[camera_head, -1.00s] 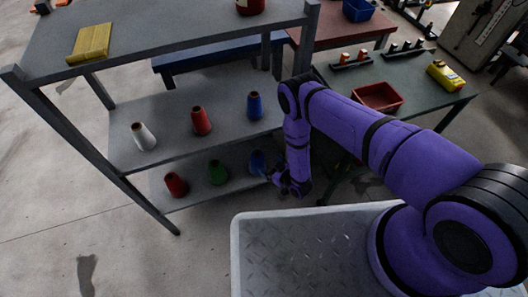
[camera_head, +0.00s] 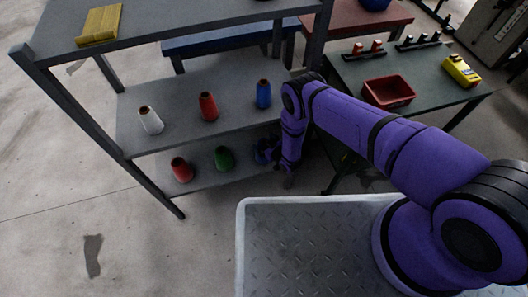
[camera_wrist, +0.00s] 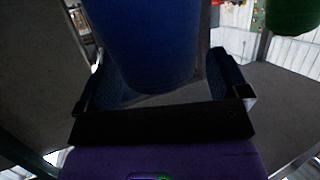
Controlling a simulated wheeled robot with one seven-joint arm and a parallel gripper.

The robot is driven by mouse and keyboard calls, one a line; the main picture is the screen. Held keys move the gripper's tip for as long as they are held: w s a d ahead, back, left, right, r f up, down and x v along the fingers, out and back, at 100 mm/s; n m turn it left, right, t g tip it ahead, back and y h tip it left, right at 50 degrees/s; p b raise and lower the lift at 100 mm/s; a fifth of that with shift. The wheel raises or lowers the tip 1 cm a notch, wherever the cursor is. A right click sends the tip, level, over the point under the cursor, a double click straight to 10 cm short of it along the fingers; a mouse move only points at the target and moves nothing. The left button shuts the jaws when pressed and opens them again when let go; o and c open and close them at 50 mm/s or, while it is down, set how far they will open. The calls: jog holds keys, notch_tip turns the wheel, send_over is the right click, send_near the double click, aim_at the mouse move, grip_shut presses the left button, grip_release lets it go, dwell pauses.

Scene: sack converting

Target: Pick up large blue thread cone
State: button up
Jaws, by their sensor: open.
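A large blue thread cone (camera_wrist: 155,40) fills the upper middle of the wrist view, between my two fingers. My gripper (camera_wrist: 165,80) is open, one finger on each side of the cone; whether they touch it I cannot tell. In the head view my gripper (camera_head: 267,150) is at the right end of the lower shelf and mostly hides this cone. Another blue cone (camera_head: 263,95) stands on the middle shelf above.
A green cone (camera_head: 224,158) and a red cone (camera_head: 181,170) stand left on the lower shelf (camera_head: 200,183). White (camera_head: 151,121) and red (camera_head: 208,107) cones stand on the middle shelf. A table with a red bin (camera_head: 389,92) is at the right.

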jog(key=shift+w+a, duration=0.15)
jog(key=shift+w, duration=0.05)
jog(key=c, duration=1.6)
grip_shut()
